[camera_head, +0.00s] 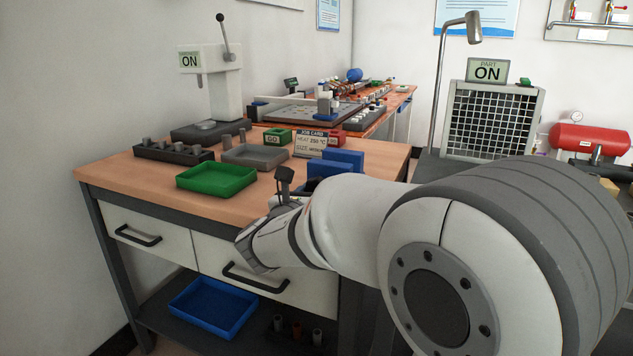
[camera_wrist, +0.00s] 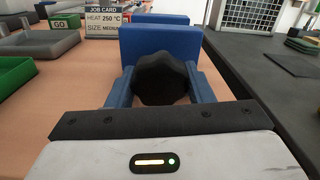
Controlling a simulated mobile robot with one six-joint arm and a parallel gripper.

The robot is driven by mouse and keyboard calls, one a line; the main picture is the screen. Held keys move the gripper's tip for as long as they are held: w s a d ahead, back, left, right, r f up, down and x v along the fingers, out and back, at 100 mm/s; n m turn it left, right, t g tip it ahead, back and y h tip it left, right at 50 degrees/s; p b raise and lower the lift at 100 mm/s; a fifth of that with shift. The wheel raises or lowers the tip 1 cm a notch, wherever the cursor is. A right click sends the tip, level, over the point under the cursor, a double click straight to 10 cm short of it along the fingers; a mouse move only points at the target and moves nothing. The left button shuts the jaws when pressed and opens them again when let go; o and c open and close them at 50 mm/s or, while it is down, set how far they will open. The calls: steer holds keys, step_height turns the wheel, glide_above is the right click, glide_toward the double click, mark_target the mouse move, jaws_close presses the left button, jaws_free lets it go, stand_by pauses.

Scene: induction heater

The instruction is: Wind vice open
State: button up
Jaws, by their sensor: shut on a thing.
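The blue vice (camera_head: 343,157) stands on the wooden bench near its right front edge. In the wrist view its upright blue plates (camera_wrist: 158,45) fill the upper middle. A dark round knob (camera_wrist: 162,80) is in front of the nearer plate, facing me. My gripper (camera_wrist: 162,88) has a blue finger on each side of the knob and is shut on it. The gap between the vice jaws is mostly hidden by the nearer plate. In the head view my arm hides the gripper's fingertips and the knob.
A green tray (camera_head: 216,177), a grey tray (camera_head: 254,156) and a dark block with pegs (camera_head: 174,152) stand left of the vice. A job card (camera_head: 311,144) stands behind it. A press (camera_head: 212,90) is at the back left. Bare wood lies left of my gripper.

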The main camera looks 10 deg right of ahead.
steer(key=shift+r+n+p, duration=0.2)
steer(key=shift+n+p, duration=0.9)
steer(key=shift+p, duration=0.1)
steer(key=shift+f, duration=0.15)
steer(key=o, duration=1)
steer(key=shift+p+v, duration=0.85)
steer(key=shift+v, duration=3.05)
